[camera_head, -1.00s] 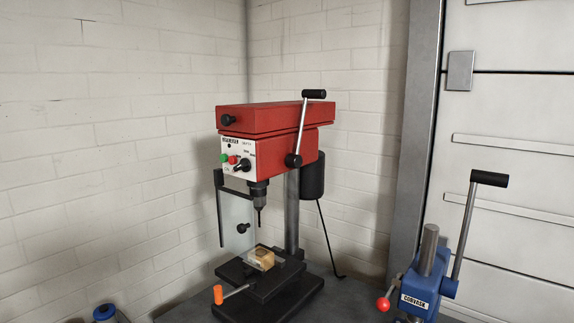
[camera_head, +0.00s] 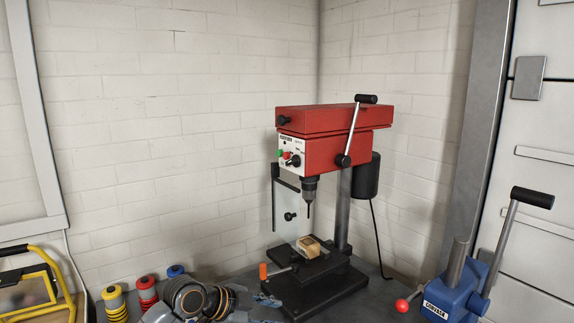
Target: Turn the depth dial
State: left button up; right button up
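The red drill press (camera_head: 335,135) stands in the room's corner. Its white front panel (camera_head: 291,149) carries a green and a red button and a black knob, the depth dial (camera_head: 293,161); the setting it points to is too small to read. My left gripper (camera_head: 266,308) shows small at the bottom edge, low beside the press base and well below the dial, touching nothing that I can make out. Its fingers are partly cut off, so its opening is unclear. My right gripper is not in view.
A wooden block (camera_head: 309,247) sits on the press table, beside an orange-handled crank (camera_head: 264,271). A blue lever machine (camera_head: 452,292) stands at right. Several colored spools (camera_head: 147,292) and a yellow-framed item (camera_head: 40,285) are at lower left. Space before the panel is clear.

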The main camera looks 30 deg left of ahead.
pick_arm(q)
jog(key=w+a+r+m+t, duration=0.1)
jog(key=w+a+r, duration=0.15)
jog(key=r, duration=0.35)
jog(key=w+a+r+m+t, duration=0.1)
jog(key=a+r+t, duration=0.15)
jog(key=r, duration=0.35)
jog(key=m+t+h, duration=0.2)
jog(key=t, duration=0.1)
send_near(288, 163)
jog(key=p+x, duration=0.4)
jog(key=p, duration=0.1)
jog(key=p+x, duration=0.3)
jog(key=shift+r, duration=0.25)
jog(key=shift+w+d+f+p, duration=0.2)
jog(key=shift+w+d+p, duration=0.15)
jog(key=shift+w, duration=0.25)
jog(key=shift+a, duration=0.1)
grip_shut()
